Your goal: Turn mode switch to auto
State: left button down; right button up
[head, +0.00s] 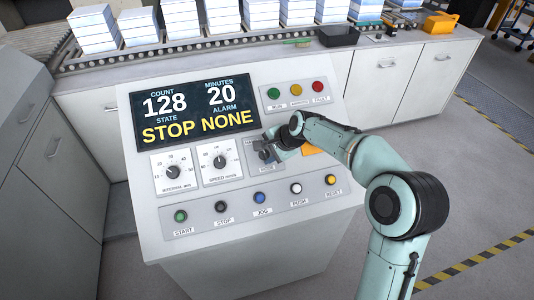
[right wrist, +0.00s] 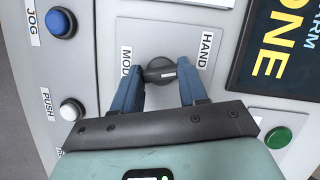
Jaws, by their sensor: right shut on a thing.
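The mode switch (head: 264,155) is a dark rotary knob on a grey plate, on the sloped panel right of the speed dial. My right gripper (head: 270,144) reaches in from the right and covers part of it. In the right wrist view, the knob (right wrist: 160,70) sits between the blue fingers of my right gripper (right wrist: 162,88), which is shut on it. The knob's bar lies roughly crosswise between the fingertips there. The HAND label and part of the MODE label show beside it. The AUTO label is not visible. My left gripper is out of view.
The display (head: 198,110) reads STOP and NONE. The interval dial (head: 173,171) and speed dial (head: 219,161) are left of the switch. The blue JOG button (head: 260,198) and white PUSH button (head: 296,188) lie below. The green RUN lamp (head: 274,93) is above.

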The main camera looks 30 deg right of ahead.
jog(key=shift+s+m+t, duration=0.1)
jog(key=shift+m+t, duration=0.2)
jog(key=shift+m, duration=0.6)
jog(key=m, duration=0.2)
jog(key=shift+m+t+b, duration=0.35)
jog(key=shift+m+t, duration=0.05)
jog(key=shift+m+t+h, duration=0.3)
jog(key=shift+m+t, duration=0.1)
jog(key=shift+m, duration=0.8)
pick_arm(q)
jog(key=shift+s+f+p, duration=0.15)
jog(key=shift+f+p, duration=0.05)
jog(key=shift+p, duration=0.15)
pick_arm(e)
jog(key=shift+a+m+t, duration=0.1)
jog(key=shift+m+t, duration=0.2)
jog(key=shift+m, duration=0.8)
jog(key=o, duration=1.1)
jog(key=shift+c, duration=0.2)
jog(key=shift+f, duration=0.1)
